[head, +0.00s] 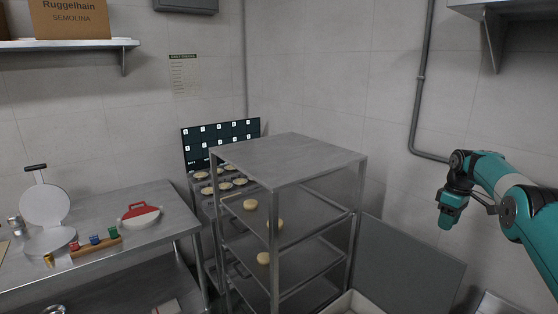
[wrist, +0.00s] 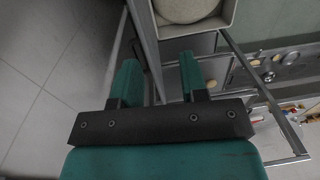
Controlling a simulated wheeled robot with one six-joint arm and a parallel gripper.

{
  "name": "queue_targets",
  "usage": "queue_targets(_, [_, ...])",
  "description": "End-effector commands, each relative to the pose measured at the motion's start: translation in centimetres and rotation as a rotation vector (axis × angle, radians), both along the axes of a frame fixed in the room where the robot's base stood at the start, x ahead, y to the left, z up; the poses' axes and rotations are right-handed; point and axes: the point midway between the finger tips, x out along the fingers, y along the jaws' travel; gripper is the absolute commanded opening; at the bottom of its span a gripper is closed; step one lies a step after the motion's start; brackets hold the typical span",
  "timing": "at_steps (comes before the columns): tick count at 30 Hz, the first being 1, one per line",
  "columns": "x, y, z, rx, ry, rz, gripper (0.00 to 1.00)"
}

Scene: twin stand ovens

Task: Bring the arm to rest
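My gripper (head: 447,214) hangs at the right of the head view, in free air in front of the tiled wall, pointing down. My teal arm (head: 510,198) reaches to it from the right edge. In the wrist view my gripper (wrist: 158,62) has its two teal fingers apart, with nothing between them. A pale bin (wrist: 228,12) with a round beige thing in it lies beyond the fingertips at the top.
A metal rack (head: 290,157) with several round pale pieces on its shelves stands mid-view. Behind it is an oven with a dark numbered panel (head: 221,143). A steel table (head: 165,205) is at left. A grey panel (head: 405,265) leans right of the rack. A wall shelf (head: 510,4) overhangs upper right.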

Motion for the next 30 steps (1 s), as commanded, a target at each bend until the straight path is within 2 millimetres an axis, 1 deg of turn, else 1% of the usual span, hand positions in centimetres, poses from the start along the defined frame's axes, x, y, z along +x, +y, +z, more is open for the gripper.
queue_targets(2, [0.0, 0.0, 0.0, 0.0, 0.0, 0.0, 0.4])
queue_targets(5, [0.1, 0.8, 0.3, 0.002, -0.005, 0.003, 0.4])
queue_targets(11, [0.4, 3.1, 1.2, 0.008, -0.014, 0.007, 0.4])
queue_targets(17, [0.1, 6.2, 2.5, 0.02, -0.026, 0.012, 0.4])
queue_targets(20, [-0.4, 8.4, 3.3, 0.028, -0.034, 0.014, 0.4])
queue_targets(23, [-1.4, 11.0, 4.3, 0.04, -0.044, 0.014, 0.4])
queue_targets(25, [-2.5, 13.4, 4.9, 0.051, -0.052, 0.017, 0.4])
queue_targets(26, [-3.2, 14.6, 5.2, 0.057, -0.054, 0.019, 0.4])
queue_targets(28, [-5.3, 17.7, 5.8, 0.075, -0.064, 0.021, 0.4])
queue_targets(29, [-6.5, 19.1, 6.0, 0.083, -0.066, 0.02, 0.4])
queue_targets(30, [-8.3, 21.0, 6.3, 0.096, -0.07, 0.021, 0.4])
